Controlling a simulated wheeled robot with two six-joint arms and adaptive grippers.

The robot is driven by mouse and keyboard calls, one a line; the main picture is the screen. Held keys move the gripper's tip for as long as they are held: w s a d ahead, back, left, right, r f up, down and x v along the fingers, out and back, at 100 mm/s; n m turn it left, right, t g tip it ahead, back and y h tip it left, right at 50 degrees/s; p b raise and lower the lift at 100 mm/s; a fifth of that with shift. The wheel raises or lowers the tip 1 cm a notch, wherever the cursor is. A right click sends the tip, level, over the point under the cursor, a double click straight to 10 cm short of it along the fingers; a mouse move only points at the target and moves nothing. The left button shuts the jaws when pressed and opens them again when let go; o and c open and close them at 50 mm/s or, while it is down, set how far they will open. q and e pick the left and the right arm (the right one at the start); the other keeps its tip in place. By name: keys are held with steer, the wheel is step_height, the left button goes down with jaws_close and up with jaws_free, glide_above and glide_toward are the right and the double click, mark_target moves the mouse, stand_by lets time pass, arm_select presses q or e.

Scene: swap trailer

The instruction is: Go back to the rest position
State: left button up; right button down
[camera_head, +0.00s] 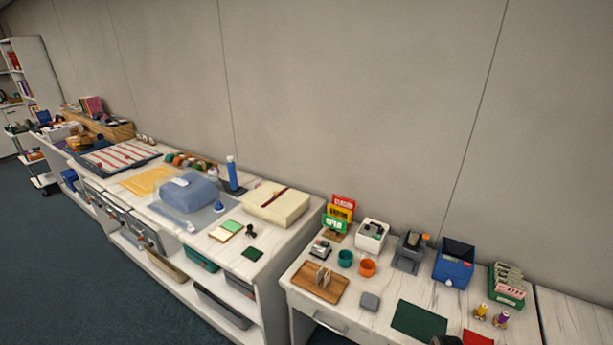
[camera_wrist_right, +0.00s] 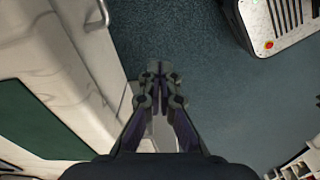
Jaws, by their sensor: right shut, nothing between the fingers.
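My right gripper (camera_wrist_right: 158,78) shows in the right wrist view. Its fingers are together and empty, over the dark carpet (camera_wrist_right: 200,60) beside the front of the white desk (camera_wrist_right: 75,65). A dark green mat (camera_wrist_right: 35,120) lies on the desk at the left of that view. A dark shape at the bottom edge of the head view is too cut off to identify. My left gripper is in neither view.
In the head view the desk (camera_head: 385,320) holds a wooden tray (camera_head: 305,290), a blue bin (camera_head: 453,268), a green card box (camera_head: 507,292) and the green mat (camera_head: 418,320). A longer counter (camera_head: 262,265) with several items runs left. Open carpet (camera_head: 90,270) lies in front.

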steer(key=s+a+f+m+h+b, duration=0.1)
steer(key=s+f+m, duration=0.5)
steer(key=s+f, duration=1.15)
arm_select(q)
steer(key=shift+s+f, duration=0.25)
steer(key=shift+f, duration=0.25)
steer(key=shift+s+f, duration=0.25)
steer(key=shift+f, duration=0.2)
arm_select(e)
steer(key=s+a+f+m, duration=0.1)
steer(key=s+a+f, duration=0.1)
steer(key=s, duration=0.6)
steer(key=s+a+f+m, duration=0.2)
steer(key=s, duration=0.6)
steer(key=shift+f+m+t, duration=0.3)
steer(key=shift+s, duration=0.15)
